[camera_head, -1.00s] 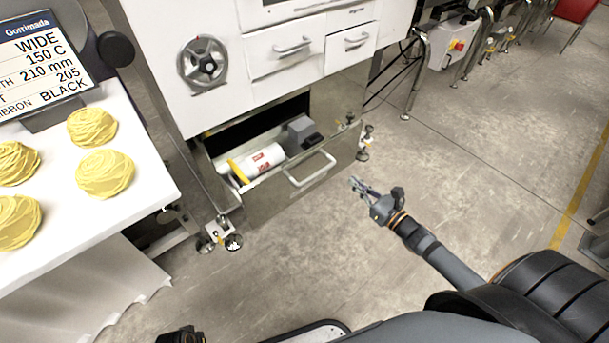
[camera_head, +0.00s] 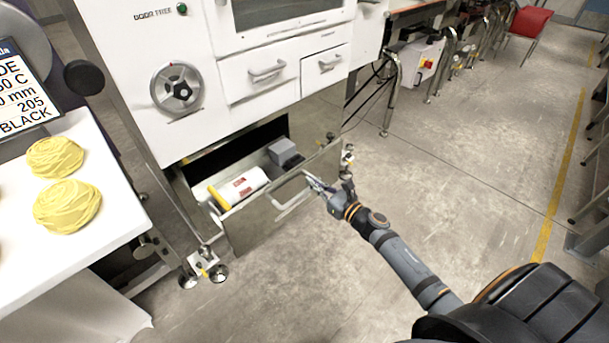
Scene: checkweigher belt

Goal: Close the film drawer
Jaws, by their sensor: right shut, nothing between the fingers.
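The film drawer (camera_head: 255,222) is the low steel drawer at the bottom of the white machine. It stands pulled out, with its inside showing from above. A white film roll (camera_head: 240,187) with red print and a yellow end lies in it, beside a grey box (camera_head: 283,152). A bar handle (camera_head: 288,197) is on the drawer's front. My right gripper (camera_head: 312,182) is shut and empty at the right end of the handle, close to the front panel. I cannot tell whether it touches. My left gripper is out of view.
The white machine (camera_head: 205,125) has two small closed drawers (camera_head: 263,83) and a handwheel (camera_head: 177,90) above. A white table (camera_head: 70,240) with yellow nests of pasta (camera_head: 67,206) stands at the left. The concrete floor right of my right arm is open.

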